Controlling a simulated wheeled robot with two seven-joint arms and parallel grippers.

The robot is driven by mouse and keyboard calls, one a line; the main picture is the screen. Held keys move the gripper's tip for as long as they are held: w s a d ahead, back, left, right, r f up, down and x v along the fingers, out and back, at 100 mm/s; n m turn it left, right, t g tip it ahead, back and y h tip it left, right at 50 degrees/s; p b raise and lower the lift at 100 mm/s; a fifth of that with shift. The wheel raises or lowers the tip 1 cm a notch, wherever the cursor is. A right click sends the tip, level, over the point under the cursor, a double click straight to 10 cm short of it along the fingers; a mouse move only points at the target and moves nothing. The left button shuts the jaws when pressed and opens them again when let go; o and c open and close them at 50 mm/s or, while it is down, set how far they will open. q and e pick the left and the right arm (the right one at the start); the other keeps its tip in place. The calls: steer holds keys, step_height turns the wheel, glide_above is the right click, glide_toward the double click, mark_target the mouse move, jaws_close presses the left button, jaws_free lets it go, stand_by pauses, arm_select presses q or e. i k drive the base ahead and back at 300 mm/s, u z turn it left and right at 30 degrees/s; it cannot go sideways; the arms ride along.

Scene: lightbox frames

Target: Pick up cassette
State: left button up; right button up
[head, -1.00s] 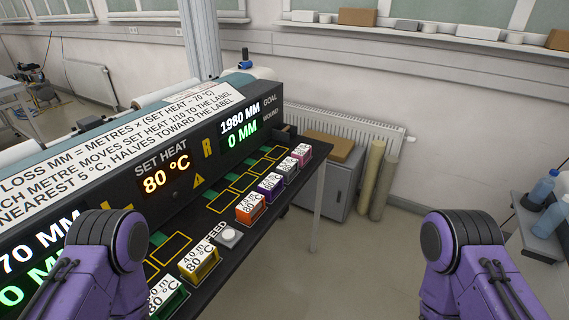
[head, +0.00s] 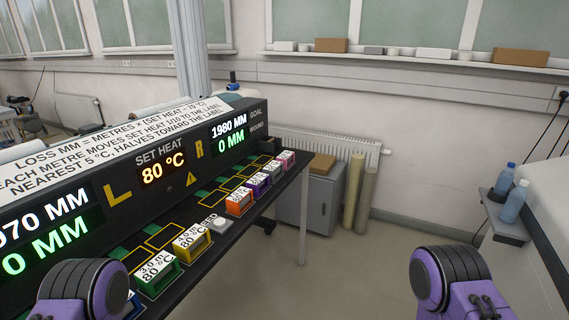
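Several coloured cassettes stand in a row on the dark shelf (head: 250,222) of the machine in the head view. From near to far they include a green cassette (head: 158,272), a yellow cassette (head: 190,241), an orange cassette (head: 239,202), a purple cassette (head: 259,184), a grey-white cassette (head: 273,171) and a pink cassette (head: 287,159). A blue one is partly hidden at the bottom left by my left arm.
The machine panel (head: 130,185) shows SET HEAT 80 °C, goal 1980 MM and wound 0 MM on the R side. A grey cabinet (head: 318,202) and rolls (head: 367,195) stand behind. Blue bottles (head: 514,200) stand right. The middle floor is clear.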

mark_target(155, 275)
steer(key=z, duration=0.45)
steer(key=i, duration=0.9)
steer(key=u, duration=0.45)
